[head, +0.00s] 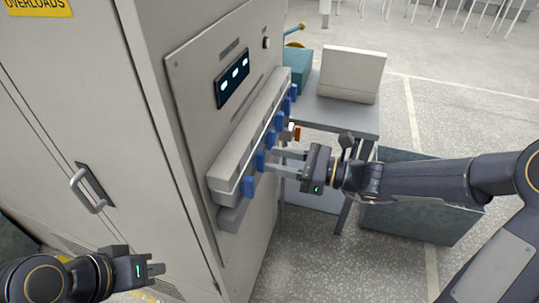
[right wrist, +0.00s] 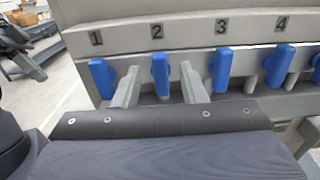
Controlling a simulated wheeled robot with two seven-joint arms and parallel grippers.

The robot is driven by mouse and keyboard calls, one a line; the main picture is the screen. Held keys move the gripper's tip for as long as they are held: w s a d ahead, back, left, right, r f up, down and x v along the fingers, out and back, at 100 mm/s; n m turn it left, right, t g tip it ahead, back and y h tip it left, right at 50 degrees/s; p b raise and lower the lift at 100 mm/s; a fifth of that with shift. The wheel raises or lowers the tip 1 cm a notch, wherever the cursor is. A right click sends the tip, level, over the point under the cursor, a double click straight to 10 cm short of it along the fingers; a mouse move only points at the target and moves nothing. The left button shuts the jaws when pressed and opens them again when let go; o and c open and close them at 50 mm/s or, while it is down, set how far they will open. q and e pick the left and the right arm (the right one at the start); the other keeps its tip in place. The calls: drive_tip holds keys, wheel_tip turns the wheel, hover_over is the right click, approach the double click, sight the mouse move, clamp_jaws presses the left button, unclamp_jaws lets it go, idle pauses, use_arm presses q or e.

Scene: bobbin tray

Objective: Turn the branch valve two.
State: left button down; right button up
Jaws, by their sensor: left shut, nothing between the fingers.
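Branch valve two is a blue handle (right wrist: 160,75) under the number 2 in the right wrist view. It stands upright there, and it is second from the near end of the row in the head view (head: 260,161). My right gripper (head: 279,163) is open in front of the panel. Its fingers (right wrist: 160,88) lie on either side of handle two, with visible gaps, so I see no grip on it. My left gripper (head: 156,268) is shut and empty at the lower left, away from the valves.
Blue handles one (right wrist: 101,77), three (right wrist: 222,68) and four (right wrist: 278,65) flank handle two closely. The grey cabinet (head: 150,130) has a door handle (head: 88,190) on its left face. A side table (head: 345,118) bears a light box (head: 352,72). A dark bin (head: 420,225) stands behind my right arm.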

sight(251, 166)
drive_tip(key=shift+x, duration=1.35)
clamp_jaws()
drive_tip(key=shift+f+n+b, duration=0.2)
drive_tip(key=shift+n+b, duration=0.2)
drive_tip(key=shift+b, duration=0.3)
drive_tip(key=n+b, duration=0.5)
drive_tip(key=b, duration=0.3)
drive_tip(key=s+f+n+b, duration=0.1)
drive_tip(key=n+b, duration=0.4)
drive_tip(key=b, duration=0.3)
drive_tip(key=n+b, duration=0.5)
drive_tip(key=b, duration=0.2)
drive_tip(key=shift+s+a+f+b, duration=0.3)
drive_tip(key=shift+s+f+b, duration=0.05)
drive_tip(key=shift+s+b, duration=0.05)
drive_tip(key=shift+n+b, duration=1.2)
drive_tip(key=shift+b, duration=0.1)
drive_tip(key=shift+r, duration=0.1)
